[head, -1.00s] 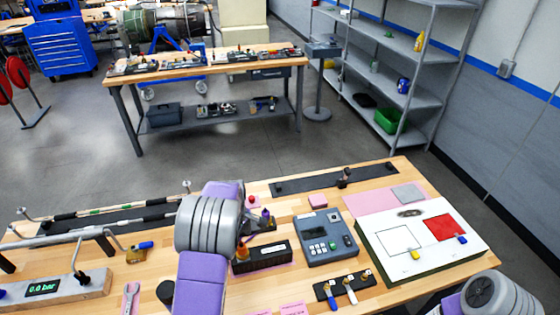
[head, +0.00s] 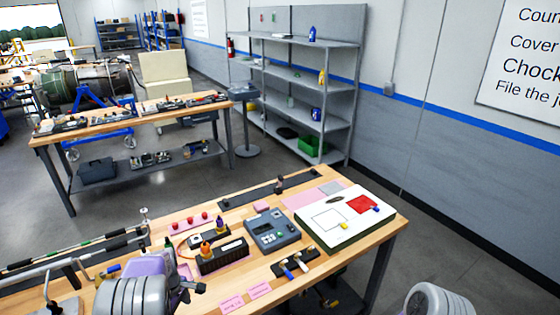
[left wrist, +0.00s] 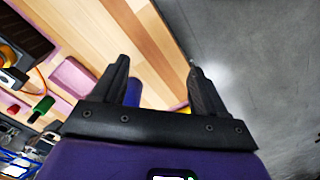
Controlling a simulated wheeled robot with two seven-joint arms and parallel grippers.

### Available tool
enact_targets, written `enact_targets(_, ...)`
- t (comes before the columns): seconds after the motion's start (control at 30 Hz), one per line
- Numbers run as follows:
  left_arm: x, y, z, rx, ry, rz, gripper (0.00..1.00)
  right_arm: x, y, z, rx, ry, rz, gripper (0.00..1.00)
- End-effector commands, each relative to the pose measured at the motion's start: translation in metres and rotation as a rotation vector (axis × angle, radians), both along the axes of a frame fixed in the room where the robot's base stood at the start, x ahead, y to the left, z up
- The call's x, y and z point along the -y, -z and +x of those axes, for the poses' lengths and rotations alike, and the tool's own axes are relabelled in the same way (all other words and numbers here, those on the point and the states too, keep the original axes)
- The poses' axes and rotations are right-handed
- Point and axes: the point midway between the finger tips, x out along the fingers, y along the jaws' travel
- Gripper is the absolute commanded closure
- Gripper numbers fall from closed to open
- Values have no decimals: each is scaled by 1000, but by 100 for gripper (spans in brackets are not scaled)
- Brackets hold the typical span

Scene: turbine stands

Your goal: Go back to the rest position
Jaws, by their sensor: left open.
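In the head view my left gripper (head: 186,290) is low at the left, near the workbench's front edge, partly hidden by my own arm. In the left wrist view its two dark fingers (left wrist: 159,63) are spread apart. Wooden tabletop and grey floor show between them, with nothing gripped. A blue piece shows behind one finger and a bit of yellow beside the other; I cannot tell what they are. A grey link of my right arm shows at the bottom right of the head view, but its gripper does not show.
The workbench (head: 372,240) holds a grey meter box (head: 272,232), a black block (head: 222,258), a white board (head: 345,245) with a red square, and several tools on a black strip (head: 296,264). Shelving (head: 305,45) and a second bench (head: 130,118) stand behind. Floor right of the workbench is clear.

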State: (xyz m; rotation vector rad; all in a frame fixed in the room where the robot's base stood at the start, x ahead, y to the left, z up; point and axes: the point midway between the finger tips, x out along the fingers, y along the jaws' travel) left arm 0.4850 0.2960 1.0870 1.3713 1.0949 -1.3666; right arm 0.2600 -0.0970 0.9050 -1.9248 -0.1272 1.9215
Motion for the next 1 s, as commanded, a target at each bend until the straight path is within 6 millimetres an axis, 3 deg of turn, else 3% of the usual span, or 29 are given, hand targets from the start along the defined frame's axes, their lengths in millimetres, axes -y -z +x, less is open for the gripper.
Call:
enact_targets(0.33,22,107,-36,-24,215,-26,27,0,33,1,2,1,0,57)
enact_targets(0.53,51,189,-76,-26,416,-69,27,0,61,0,-1,0,0,57)
enact_targets(0.7,104,278,-140,14,698,-158,27,0,101,0,0,0,0,57)
enact_targets(0.8,142,313,-178,78,866,-219,27,0,124,0,0,0,0,57)
enact_targets(1.0,191,330,-220,203,1067,-287,27,0,145,0,0,0,0,57)
